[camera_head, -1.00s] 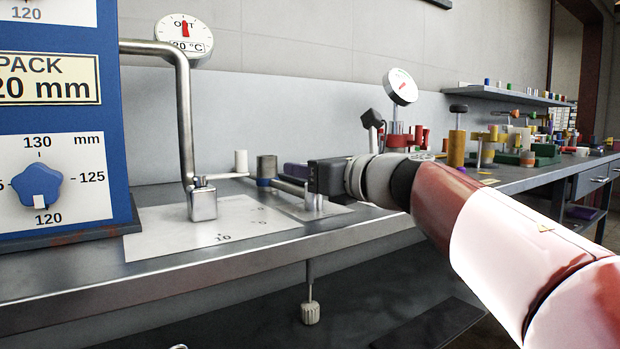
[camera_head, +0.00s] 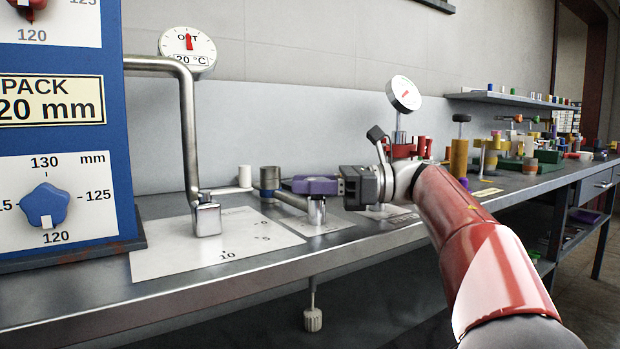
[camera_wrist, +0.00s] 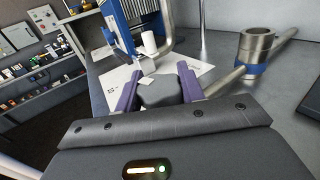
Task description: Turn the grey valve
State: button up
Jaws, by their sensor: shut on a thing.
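The grey valve's blocky head (camera_wrist: 160,92) sits between the two purple fingers of my gripper (camera_wrist: 160,74) in the wrist view. The fingers press on its left and right sides. In the head view my gripper (camera_head: 312,186) reaches in from the right above the bench, and a purple finger hides the valve head. Only the valve's shiny metal stem (camera_head: 317,213) shows below the finger, standing upright on the bench plate. A pipe with a blue-banded metal fitting (camera_head: 269,181) joins it from the left.
A bent metal pipe (camera_head: 188,130) and white marked plate (camera_head: 225,240) lie left of the valve. A blue panel (camera_head: 118,160) stands at far left. A dial gauge (camera_head: 404,94) and coloured fittings stand to the right. A pale knob (camera_head: 313,319) hangs under the bench.

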aim_at(309, 179)
jog(key=shift+n+g, duration=0.5)
jog(key=shift+g, duration=0.3)
jog(key=o, duration=1)
notch_tip(309, 179, up, 20)
jog(key=p, duration=1.1)
